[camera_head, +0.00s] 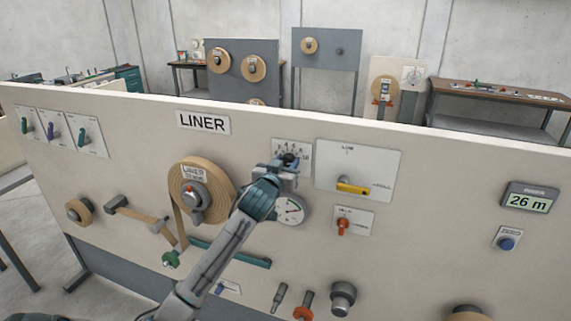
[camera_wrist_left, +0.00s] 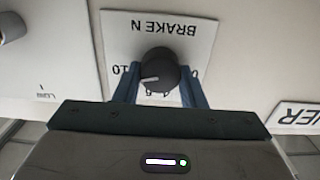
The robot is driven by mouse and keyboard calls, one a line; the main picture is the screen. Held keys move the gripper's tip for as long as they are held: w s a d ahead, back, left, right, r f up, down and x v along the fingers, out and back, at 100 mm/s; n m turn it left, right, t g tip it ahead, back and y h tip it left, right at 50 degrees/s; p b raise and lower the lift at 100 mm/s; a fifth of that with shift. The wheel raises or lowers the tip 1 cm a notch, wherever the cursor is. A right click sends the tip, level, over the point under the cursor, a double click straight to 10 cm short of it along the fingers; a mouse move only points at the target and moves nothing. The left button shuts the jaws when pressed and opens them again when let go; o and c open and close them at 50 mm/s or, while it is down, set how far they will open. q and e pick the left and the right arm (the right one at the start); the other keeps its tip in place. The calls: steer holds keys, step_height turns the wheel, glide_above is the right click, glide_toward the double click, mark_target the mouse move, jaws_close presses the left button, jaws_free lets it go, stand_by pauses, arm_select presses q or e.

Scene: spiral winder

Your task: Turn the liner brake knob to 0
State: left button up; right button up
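The liner brake knob (camera_wrist_left: 158,68) is dark and round, on a white plate (camera_wrist_left: 205,30) marked "BRAKE N", upside down in the left wrist view. Its pale pointer line faces left and slightly down, toward the side with the "10"; the "0" is at the right. My right gripper is out of view.
A tan liner roll (camera_head: 215,172) is left of the arm. A "LINER" sign (camera_head: 203,122) is above it.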

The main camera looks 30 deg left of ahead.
arm_select(q)
steer(key=shift+c, duration=1.3)
